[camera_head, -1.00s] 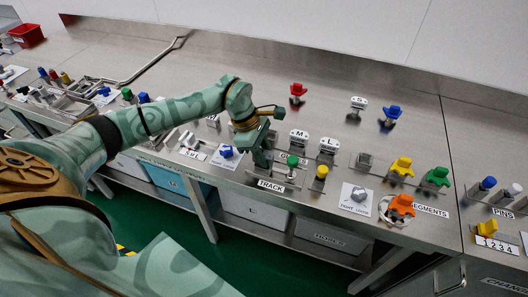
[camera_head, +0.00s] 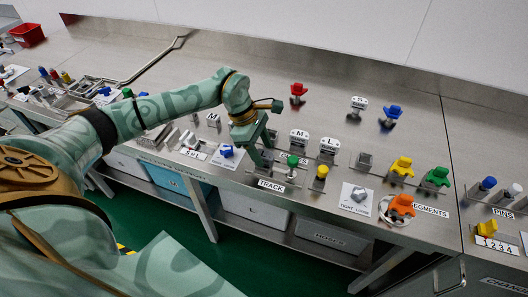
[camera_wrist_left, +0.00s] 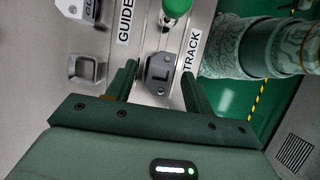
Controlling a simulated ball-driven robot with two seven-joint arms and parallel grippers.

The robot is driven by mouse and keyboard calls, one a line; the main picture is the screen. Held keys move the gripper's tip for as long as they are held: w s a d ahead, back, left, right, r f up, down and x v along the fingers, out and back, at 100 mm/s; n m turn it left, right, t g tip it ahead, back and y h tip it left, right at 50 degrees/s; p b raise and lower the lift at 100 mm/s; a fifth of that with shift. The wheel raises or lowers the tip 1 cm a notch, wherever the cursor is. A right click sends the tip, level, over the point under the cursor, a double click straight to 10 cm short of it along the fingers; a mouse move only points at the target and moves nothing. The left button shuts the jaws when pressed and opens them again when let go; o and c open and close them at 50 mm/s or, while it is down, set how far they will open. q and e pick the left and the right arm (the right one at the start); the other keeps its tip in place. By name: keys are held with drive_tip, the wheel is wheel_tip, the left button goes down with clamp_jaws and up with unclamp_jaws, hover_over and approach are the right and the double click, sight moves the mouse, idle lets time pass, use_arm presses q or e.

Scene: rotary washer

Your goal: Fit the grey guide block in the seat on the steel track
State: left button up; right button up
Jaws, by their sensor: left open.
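The grey guide block (camera_wrist_left: 160,70), with a dark L-shaped mark on its face, sits on the steel track (camera_wrist_left: 185,50) in the left wrist view. My left gripper (camera_wrist_left: 160,88) is open, with one finger on each side of the block. I cannot tell whether the fingers touch it or whether it is fully down in its seat, which it hides. In the head view my left gripper (camera_head: 261,160) points down at the track, just left of a green knob (camera_head: 292,160), and largely hides the block. My right gripper is not in view.
The green knob (camera_wrist_left: 176,8) stands close beyond the block. An empty square metal holder (camera_wrist_left: 85,69) lies left of the fingers.

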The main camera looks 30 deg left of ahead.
use_arm(q)
drive_tip(key=p+v, duration=0.1)
drive_tip(key=v, duration=1.3)
drive_tip(key=shift+a, duration=0.2)
